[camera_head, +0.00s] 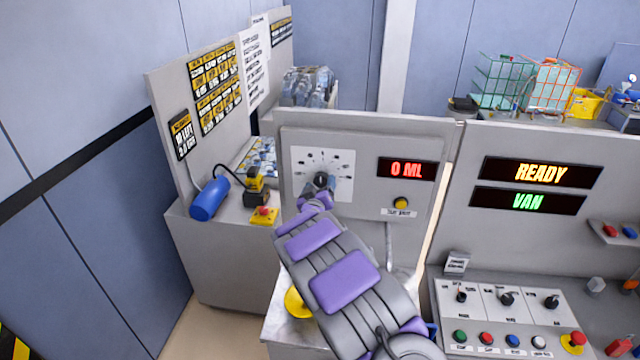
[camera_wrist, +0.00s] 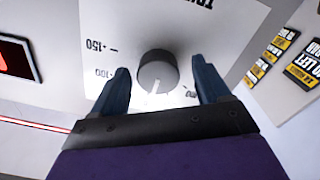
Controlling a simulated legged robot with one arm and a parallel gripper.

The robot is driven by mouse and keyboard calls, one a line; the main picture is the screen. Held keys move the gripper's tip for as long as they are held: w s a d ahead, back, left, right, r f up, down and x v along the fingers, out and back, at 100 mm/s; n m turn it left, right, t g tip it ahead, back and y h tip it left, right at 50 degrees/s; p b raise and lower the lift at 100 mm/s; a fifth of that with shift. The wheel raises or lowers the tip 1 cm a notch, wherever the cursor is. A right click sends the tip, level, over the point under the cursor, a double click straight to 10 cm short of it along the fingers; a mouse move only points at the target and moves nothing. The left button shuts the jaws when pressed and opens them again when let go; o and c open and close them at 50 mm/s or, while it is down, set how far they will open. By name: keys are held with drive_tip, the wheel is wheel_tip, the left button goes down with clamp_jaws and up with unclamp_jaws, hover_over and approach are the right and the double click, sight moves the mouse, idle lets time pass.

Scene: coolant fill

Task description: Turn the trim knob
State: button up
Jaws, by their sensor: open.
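The trim knob (camera_wrist: 158,73) is a round dark grey knob with a pale pointer line on a white dial plate (camera_wrist: 190,25). In the wrist view it sits between the two open fingers of my gripper (camera_wrist: 160,85), with a gap on each side. In the head view, the dial plate (camera_head: 338,168) is on the grey panel, and my gripper (camera_head: 322,182) reaches up to its lower middle. The knob is hard to make out there behind my gripper.
A red display (camera_head: 407,169) reads 0 ML, with a yellow button (camera_head: 401,203) below it. The right console (camera_head: 535,140) shows READY and VAN. A blue cylinder (camera_head: 209,199) and a yellow-black tool (camera_head: 256,187) lie on the left counter.

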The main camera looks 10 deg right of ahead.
drive_tip(key=shift+w+d, duration=0.15)
drive_tip(key=shift+w, duration=0.3)
drive_tip(key=shift+c, duration=0.2)
drive_tip(key=c, duration=1)
